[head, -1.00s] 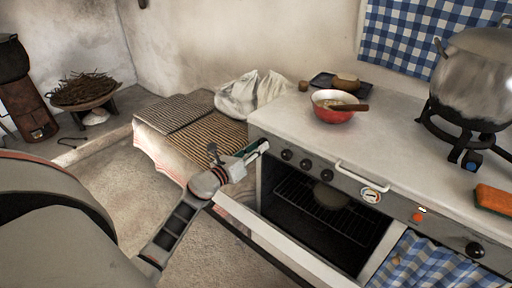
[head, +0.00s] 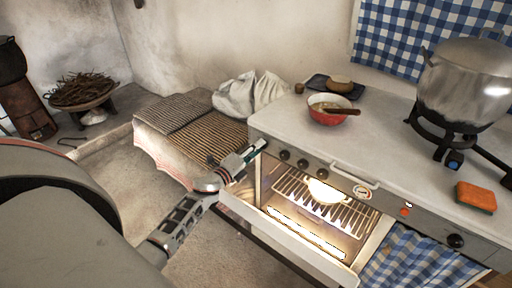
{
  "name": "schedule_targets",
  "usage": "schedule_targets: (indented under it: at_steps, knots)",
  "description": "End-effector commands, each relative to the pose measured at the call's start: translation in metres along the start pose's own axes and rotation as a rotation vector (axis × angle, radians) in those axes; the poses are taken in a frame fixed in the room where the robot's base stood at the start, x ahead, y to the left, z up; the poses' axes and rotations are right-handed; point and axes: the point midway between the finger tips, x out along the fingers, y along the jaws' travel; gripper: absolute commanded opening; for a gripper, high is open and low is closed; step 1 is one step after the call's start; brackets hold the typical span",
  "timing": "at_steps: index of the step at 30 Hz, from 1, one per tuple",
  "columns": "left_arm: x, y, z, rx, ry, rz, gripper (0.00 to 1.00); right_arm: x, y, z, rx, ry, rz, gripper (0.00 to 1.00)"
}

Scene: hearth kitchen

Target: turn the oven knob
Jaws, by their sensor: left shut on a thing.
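The white stove (head: 375,128) has a front panel with several dark knobs, and its oven (head: 320,215) is open and lit inside. Two uncovered knobs (head: 284,155) and (head: 303,163) show beside my left gripper (head: 262,145). My left gripper is at the panel's left end, shut on the oven knob there; its fingers hide that knob, so its angle cannot be told. A pale round item (head: 322,192) sits on the oven rack. My right gripper is not in view.
On the stove top stand a red bowl (head: 322,118) with a spoon, a large metal pot (head: 465,85) on a burner and an orange sponge (head: 475,197). A woven-topped bench (head: 195,140) adjoins the stove's left side.

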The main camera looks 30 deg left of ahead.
Motion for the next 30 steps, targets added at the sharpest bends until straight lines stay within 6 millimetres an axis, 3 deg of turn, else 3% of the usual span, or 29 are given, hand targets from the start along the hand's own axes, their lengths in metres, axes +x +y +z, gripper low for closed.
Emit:
schedule_targets:
  at_steps: [12,29,30]
  knots:
    - [0.0,-0.0003,0.0003,-0.188,0.001,0.0,0.05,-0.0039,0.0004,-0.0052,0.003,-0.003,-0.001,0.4]
    - [-0.0001,0.0004,0.0,-0.214,0.001,0.0,0.05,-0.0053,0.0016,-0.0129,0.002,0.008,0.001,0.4]
    - [-0.0001,0.0004,0.0,-0.214,0.001,0.0,0.37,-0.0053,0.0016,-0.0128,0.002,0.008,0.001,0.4]
